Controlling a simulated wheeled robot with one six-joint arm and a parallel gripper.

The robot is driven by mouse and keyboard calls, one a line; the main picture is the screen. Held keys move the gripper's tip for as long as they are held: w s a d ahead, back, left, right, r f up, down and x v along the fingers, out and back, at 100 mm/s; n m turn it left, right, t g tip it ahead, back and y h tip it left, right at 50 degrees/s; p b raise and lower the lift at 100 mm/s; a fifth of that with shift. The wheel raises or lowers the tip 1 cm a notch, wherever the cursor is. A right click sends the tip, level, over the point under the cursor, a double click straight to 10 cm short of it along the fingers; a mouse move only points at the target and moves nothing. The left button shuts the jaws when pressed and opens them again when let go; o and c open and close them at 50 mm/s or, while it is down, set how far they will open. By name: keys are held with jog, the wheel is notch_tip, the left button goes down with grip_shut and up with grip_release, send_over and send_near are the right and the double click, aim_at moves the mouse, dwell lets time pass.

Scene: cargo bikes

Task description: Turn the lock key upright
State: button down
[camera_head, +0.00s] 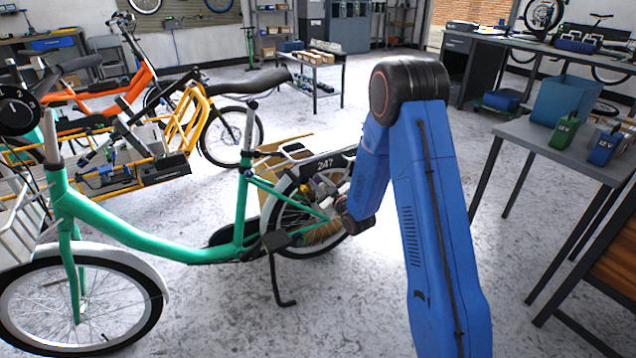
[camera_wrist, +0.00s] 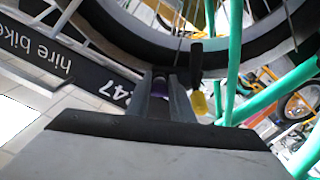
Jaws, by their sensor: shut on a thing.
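The green hire bike (camera_head: 150,240) stands on its kickstand, with the number 247 on a black panel by its rear wheel (camera_head: 300,215). My gripper (camera_wrist: 160,79) is at this rear wheel and shut on a small purple thing, which I take to be the lock key (camera_wrist: 160,88). The fingers hide most of the key, so its angle cannot be told. A black and yellow piece (camera_wrist: 200,102) shows just right of the fingers in the wrist view. In the head view my arm's end partly covers this area, and the fingers are hard to make out.
Green frame tubes (camera_wrist: 265,98) and the wheel's tyre (camera_wrist: 130,30) are close around my gripper. Orange and yellow bikes stand behind at the left. The floor between is clear.

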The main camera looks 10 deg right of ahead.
jog(key=c, duration=1.6)
grip_release()
jog(key=shift+o, duration=0.2)
jog(key=shift+m, duration=0.3)
